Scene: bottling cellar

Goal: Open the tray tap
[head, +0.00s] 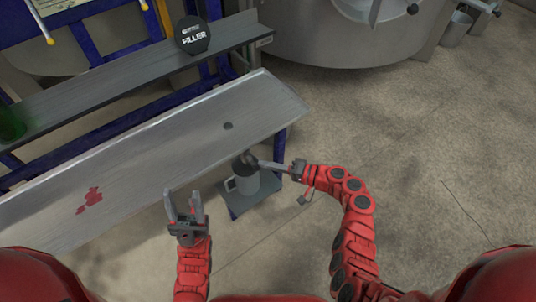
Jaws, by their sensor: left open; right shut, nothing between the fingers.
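My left gripper (184,205) is open and empty, in front of the tray, fingers pointing away from me.
A grey mug-like jug (243,182) stands on a small dark stand (236,207) below the tap. A red stain (90,199) marks the tray. A round FILLER sign (192,36) and green bottle (11,125) are behind. The floor at right is clear.

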